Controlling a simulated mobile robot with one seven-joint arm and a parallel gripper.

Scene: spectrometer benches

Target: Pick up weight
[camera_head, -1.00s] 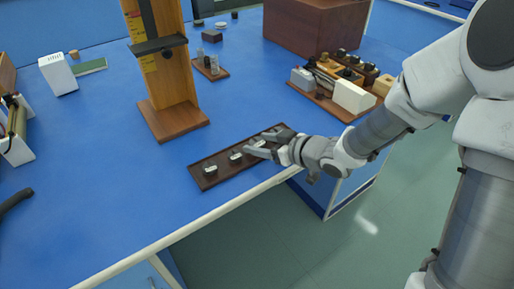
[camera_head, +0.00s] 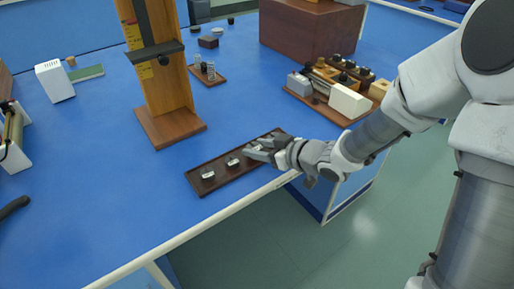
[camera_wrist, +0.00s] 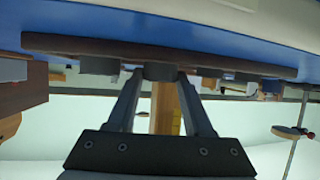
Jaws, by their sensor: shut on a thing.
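A long dark brown tray (camera_head: 222,182) lies on the blue bench near its front edge. Two small metal weights, a left one (camera_head: 207,174) and a middle one (camera_head: 232,161), stand on it, clear of my gripper. My gripper (camera_head: 250,149) reaches in from the right, low over the tray's right half. In the wrist view my gripper (camera_wrist: 158,78) has its two fingertips against the sides of a short grey weight (camera_wrist: 160,71). The gripper is shut on this weight, which is close to the tray (camera_wrist: 210,59); I cannot tell whether they touch. The fingers mostly hide it in the head view.
A wooden stand (camera_head: 170,126) rises behind the tray. A smaller board (camera_head: 207,76) with cylinders lies farther back. A board with a white block (camera_head: 349,101) and a large brown box (camera_head: 310,28) are at the right. Blue bench to the tray's left is clear.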

